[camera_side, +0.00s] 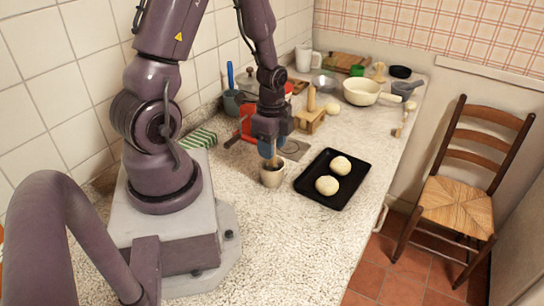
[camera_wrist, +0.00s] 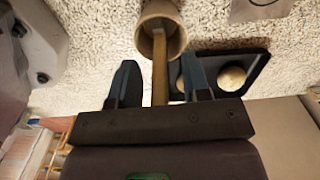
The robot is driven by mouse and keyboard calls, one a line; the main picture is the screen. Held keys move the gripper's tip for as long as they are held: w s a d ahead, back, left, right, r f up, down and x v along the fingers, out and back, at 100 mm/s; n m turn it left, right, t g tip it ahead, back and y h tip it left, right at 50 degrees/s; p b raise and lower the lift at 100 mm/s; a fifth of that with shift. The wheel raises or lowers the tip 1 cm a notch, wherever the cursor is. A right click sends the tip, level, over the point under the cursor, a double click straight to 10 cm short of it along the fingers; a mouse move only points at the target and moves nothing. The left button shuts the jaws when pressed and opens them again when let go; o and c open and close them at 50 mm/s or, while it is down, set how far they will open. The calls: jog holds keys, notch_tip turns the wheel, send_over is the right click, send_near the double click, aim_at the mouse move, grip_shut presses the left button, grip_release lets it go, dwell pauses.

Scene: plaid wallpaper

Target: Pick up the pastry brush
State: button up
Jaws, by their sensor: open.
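A beige cup (camera_side: 272,174) stands on the speckled counter below my gripper (camera_side: 268,142). A wooden handle, apparently the pastry brush (camera_side: 271,158), stands up out of it; its lower end is hidden in the cup. The wrist view shows the cup (camera_wrist: 172,40) and the handle of the brush (camera_wrist: 160,72), which runs between the two fingers of my gripper (camera_wrist: 160,84). The fingers are open, with a gap on both sides of the handle.
A black tray (camera_side: 309,184) with two dough balls lies just right of the cup. A small brush-like tool (camera_side: 399,127) lies near the right edge. The front counter is clear.

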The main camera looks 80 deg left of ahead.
grip_shut()
jog(key=shift+r, duration=0.1)
notch_tip(320, 180, up, 10)
jog(key=shift+f, duration=0.1)
dwell(0.6)
